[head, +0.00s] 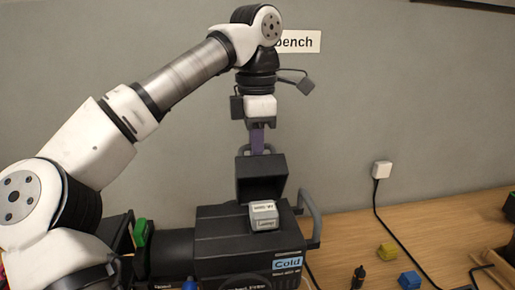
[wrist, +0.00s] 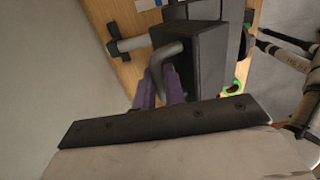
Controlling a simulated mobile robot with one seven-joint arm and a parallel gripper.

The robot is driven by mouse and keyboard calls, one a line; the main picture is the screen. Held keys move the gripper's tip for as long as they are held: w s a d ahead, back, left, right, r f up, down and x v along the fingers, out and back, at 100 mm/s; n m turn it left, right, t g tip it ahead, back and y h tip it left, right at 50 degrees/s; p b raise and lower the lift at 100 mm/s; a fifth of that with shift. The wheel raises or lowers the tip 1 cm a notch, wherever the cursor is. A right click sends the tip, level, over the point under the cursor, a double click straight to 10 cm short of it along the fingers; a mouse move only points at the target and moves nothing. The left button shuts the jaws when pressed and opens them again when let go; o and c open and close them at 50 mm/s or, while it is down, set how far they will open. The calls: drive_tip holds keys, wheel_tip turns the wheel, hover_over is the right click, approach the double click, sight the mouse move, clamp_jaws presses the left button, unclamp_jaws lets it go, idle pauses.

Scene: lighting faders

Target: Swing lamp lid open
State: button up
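The dark lamp lid (head: 262,178) stands raised at the back of the black lamp housing (head: 225,240); its exact angle is hard to tell. A grey loop handle (head: 271,149) is at its top edge. A pale grey block labelled "Lamp" (head: 263,216) sits in front of the lid on the housing. My gripper (head: 257,150) points down at the handle. In the wrist view my purple fingers (wrist: 158,88) lie on both sides of the grey handle (wrist: 166,58) and appear closed on it, beside the dark lid (wrist: 205,58).
A grey side bracket (head: 314,218) sticks out right of the housing, above a "Cold" label (head: 287,263). Yellow (head: 388,252) and blue (head: 409,280) blocks, a small black bottle (head: 358,277) and a cable lie on the wooden bench. The wall is close behind.

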drive_tip(key=shift+w+a+f, duration=0.1)
drive_tip(key=shift+w+f, duration=0.05)
drive_tip(key=shift+w, duration=0.6)
drive_tip(key=shift+w+a+f, duration=0.1)
drive_tip(key=shift+w+f, duration=0.2)
drive_tip(key=shift+w, duration=0.2)
drive_tip(key=shift+w+a+f, duration=0.1)
drive_tip(key=shift+w+f, duration=0.15)
drive_tip(key=shift+w, duration=0.2)
drive_tip(key=o, duration=1.5)
drive_tip(key=shift+f, duration=0.1)
drive_tip(key=shift+c, duration=0.2)
drive_tip(key=shift+c, duration=0.4)
